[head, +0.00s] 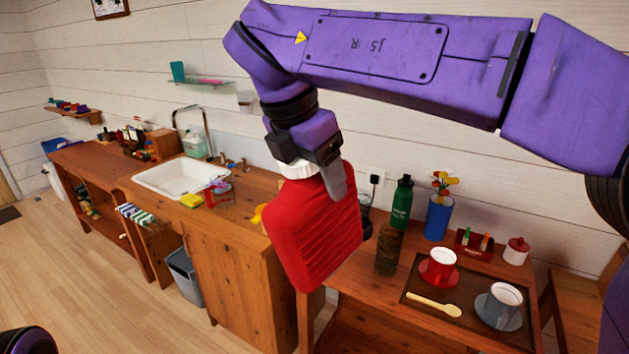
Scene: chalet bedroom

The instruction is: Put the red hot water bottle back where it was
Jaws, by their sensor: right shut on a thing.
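The red hot water bottle (315,228) hangs in the air near the middle of the head view, its ribbed face toward me. Its white neck (297,169) is at the top. My right gripper (332,178) comes down from the purple arm above and is shut on the bottle near its neck. The bottle hides part of the wooden counter and the side table behind it. A dark purple part of mine shows at the bottom left corner, but my left gripper is not in view.
Right of the bottle, a side table (362,292) holds a green bottle (402,202), a brown bottle (388,248), a blue vase (438,217) and a tray (423,318) with red and grey cups. Left is a counter with a white sink (180,177). A grey bin (184,277) stands below. Floor at left is clear.

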